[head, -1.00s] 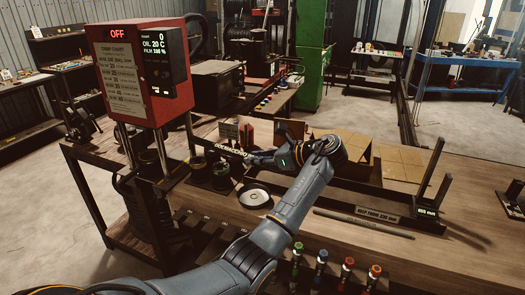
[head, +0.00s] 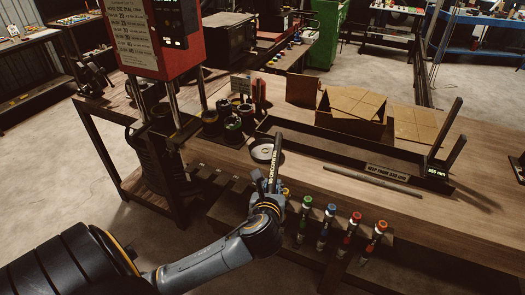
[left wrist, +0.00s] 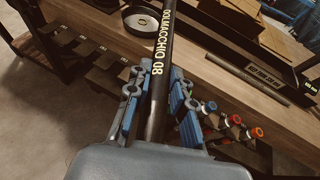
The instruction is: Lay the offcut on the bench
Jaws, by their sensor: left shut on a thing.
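A black hose piece (head: 274,163) with pale lettering is in my left gripper (head: 270,190). In the left wrist view the hose piece (left wrist: 162,50) runs between the blue-padded fingers (left wrist: 157,105), which are shut on it, and points away over the bench. I take it to be the offcut. The wooden bench (head: 310,160) lies beyond and below the gripper, which is near its front edge. In the head view the hose's upper end overlaps the round metal dish (head: 265,150); I cannot tell its height above the bench. My right gripper is not in view.
A long dark tray (head: 340,146) with an upright end stop stands behind a thin grey rod (head: 373,179). A cardboard box (head: 352,115) is at the back. Several colour-capped tools (head: 348,233) hang along the front. The red crimper (head: 160,40) is at left. Bare bench lies around the rod.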

